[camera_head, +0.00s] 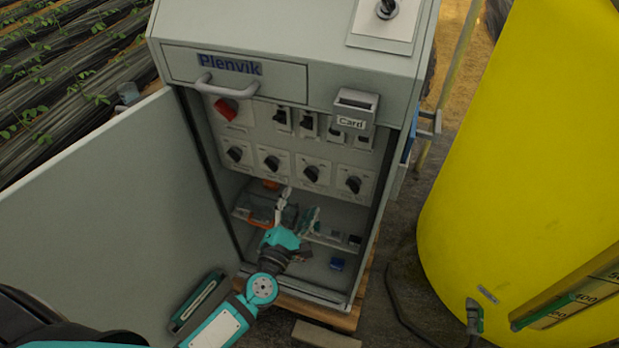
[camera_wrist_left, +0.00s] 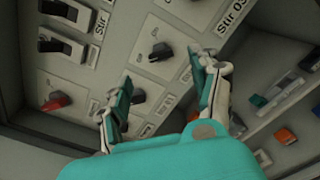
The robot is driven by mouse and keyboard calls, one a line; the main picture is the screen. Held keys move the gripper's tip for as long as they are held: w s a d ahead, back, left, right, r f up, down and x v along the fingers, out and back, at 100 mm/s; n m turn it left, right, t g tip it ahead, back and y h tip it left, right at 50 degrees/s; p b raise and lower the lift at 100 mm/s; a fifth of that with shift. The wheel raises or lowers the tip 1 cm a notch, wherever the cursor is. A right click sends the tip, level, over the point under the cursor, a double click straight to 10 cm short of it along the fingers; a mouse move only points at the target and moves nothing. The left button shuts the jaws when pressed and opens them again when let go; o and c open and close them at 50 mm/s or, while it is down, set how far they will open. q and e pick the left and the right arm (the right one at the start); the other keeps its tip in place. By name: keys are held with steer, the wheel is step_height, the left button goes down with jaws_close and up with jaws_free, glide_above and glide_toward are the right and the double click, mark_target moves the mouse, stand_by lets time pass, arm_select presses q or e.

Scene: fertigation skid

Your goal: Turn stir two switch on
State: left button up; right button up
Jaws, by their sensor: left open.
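The open cabinet's inner panel carries a row of black rotary switches (camera_head: 311,173); their labels are too small to read in the head view. In the left wrist view one black knob (camera_wrist_left: 160,52) shows between and beyond my fingers, and another (camera_wrist_left: 138,96) shows beside the left finger. A "Stir 03" label (camera_wrist_left: 232,15) is at upper right; the labels by the two knobs are unreadable, so I cannot tell which is stir two. My left gripper (camera_head: 297,203) is open and empty, in front of the panel below the row in the head view. Contact is not visible. My right gripper is out of view.
A red switch (camera_head: 226,108) and several breakers (camera_head: 308,124) sit above the knobs. The cabinet door (camera_head: 110,200) stands open on the left. A drawer (camera_head: 230,76) and a card holder (camera_head: 355,108) are above. A yellow tank (camera_head: 530,130) stands right.

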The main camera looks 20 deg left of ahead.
mark_target(311, 178)
arm_select(q)
steer(key=w, duration=0.8)
steer(key=shift+d, duration=0.15)
steer(key=shift+c, duration=0.2)
steer(key=c, duration=1.1)
